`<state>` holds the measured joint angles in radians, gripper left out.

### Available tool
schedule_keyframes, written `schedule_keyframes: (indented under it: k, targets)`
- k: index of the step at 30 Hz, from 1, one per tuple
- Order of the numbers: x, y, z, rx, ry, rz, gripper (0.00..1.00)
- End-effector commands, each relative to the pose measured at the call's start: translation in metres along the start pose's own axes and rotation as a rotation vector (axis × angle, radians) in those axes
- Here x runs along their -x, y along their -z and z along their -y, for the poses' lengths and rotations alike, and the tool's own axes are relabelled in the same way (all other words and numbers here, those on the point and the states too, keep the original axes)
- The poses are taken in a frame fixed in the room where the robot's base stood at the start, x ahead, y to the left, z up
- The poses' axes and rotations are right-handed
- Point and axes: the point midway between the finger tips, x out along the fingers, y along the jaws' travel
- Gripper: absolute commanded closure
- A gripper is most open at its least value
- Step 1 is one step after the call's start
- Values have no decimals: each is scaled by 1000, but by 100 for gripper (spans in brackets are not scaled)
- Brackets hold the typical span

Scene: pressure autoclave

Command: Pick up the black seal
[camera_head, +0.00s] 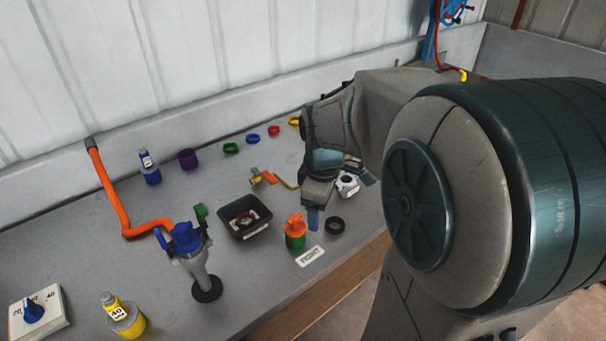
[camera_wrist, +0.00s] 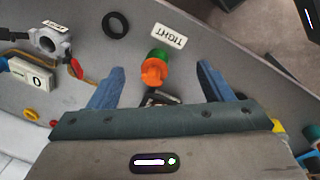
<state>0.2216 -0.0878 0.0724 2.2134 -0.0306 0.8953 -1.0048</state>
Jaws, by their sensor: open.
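The black seal is a small black ring (camera_head: 335,232) lying flat on the grey bench near its front edge, beside the "TIGHT" label. In the wrist view the black seal (camera_wrist: 105,26) is at the top, left of centre, beyond my fingertips. My gripper (camera_head: 340,199) is open and empty, above the bench close to the seal. In the wrist view its two blue fingers (camera_wrist: 159,70) are spread wide, with the green and orange knob showing between them. The seal is outside the fingers, and nothing covers it in either view.
The green and orange knob (camera_head: 295,236) stands left of the seal, with the "TIGHT" label (camera_head: 311,257) in front. A white clamp-like part (camera_head: 347,186) lies behind the seal. A black tray (camera_head: 232,231) is further left. Coloured rings, including a red ring (camera_head: 274,130), line the back.

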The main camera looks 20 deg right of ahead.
Motion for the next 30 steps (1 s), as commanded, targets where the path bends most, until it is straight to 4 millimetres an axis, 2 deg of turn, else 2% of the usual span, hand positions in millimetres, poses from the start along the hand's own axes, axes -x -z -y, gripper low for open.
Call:
schedule_keyframes:
  k: [1,6,12,16,20,30]
  targets:
    - [0,0,-16,89,18,11,27]
    - [-15,-1,-62,417,68,17,27]
    - [-34,-7,-98,706,111,-1,27]
    - [-42,-10,-109,805,124,-11,27]
    - [-54,-11,-112,841,131,-16,27]
    - [-115,-14,-104,843,132,-16,27]
